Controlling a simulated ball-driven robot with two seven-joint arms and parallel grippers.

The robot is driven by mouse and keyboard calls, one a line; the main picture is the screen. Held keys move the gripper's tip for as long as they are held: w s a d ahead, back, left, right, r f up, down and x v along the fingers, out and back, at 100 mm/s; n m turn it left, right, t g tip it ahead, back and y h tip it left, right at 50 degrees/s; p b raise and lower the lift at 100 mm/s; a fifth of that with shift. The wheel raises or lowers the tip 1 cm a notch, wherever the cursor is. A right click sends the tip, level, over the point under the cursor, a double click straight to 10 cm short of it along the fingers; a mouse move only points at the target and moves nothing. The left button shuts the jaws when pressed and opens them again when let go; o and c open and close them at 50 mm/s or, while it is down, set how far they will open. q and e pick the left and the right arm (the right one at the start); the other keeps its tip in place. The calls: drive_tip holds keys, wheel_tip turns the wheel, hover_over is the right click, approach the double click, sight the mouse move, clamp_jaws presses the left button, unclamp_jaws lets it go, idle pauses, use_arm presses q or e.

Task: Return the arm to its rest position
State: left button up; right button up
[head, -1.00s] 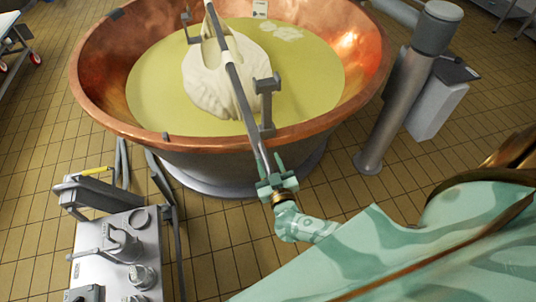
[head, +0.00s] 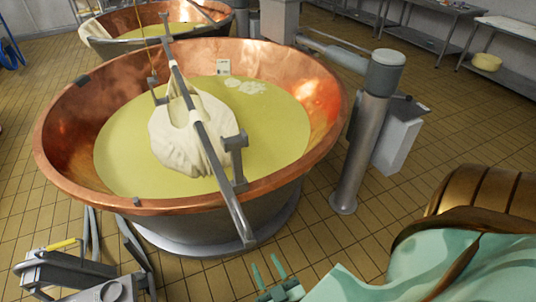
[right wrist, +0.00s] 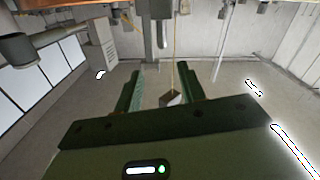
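My right gripper (head: 270,277) is at the bottom of the head view, in front of and below the near rim of the copper vat (head: 60,165). Its two green fingers stand apart with nothing between them; the right wrist view also shows the open fingers (right wrist: 160,92). The gripper is apart from the grey bar (head: 200,125) that lies across the vat, whose near end sticks out over the rim. A white cloth bundle (head: 190,140) hangs from the bar in the yellow liquid. My left gripper is not in view.
A grey post (head: 362,140) with a control box stands right of the vat. A grey machine (head: 50,272) is at the lower left. A second copper vat (head: 105,40) is behind. Tiled floor (head: 320,235) is free between the vat and my right arm.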

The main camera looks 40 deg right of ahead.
drive_tip(key=shift+s, duration=0.2)
drive_tip(key=shift+a, duration=0.1)
idle(0.4)
drive_tip(key=s+a+f+n+g+y+b, duration=0.1)
drive_tip(key=s+a+f+n+g+y, duration=0.2)
drive_tip(key=f, duration=0.5)
drive_tip(key=s+a+f+n+g+y, duration=0.1)
drive_tip(key=s+a+f+g+y, duration=0.15)
drive_tip(key=f+y, duration=0.4)
drive_tip(key=s+d+f+g+h+b, duration=0.2)
drive_tip(key=s+d+f+g, duration=0.2)
drive_tip(key=s+f, duration=0.6)
drive_tip(key=s+d+f+g+h+b, duration=0.2)
drive_tip(key=s+d+f+g+b, duration=0.1)
drive_tip(key=s+f+g, duration=0.4)
drive_tip(key=s+d+f, duration=0.1)
drive_tip(key=s+f, duration=0.2)
drive_tip(key=f, duration=0.2)
drive_tip(key=shift+s+d+n, duration=0.2)
drive_tip(key=shift+s+n, duration=0.1)
drive_tip(key=shift+n, duration=0.1)
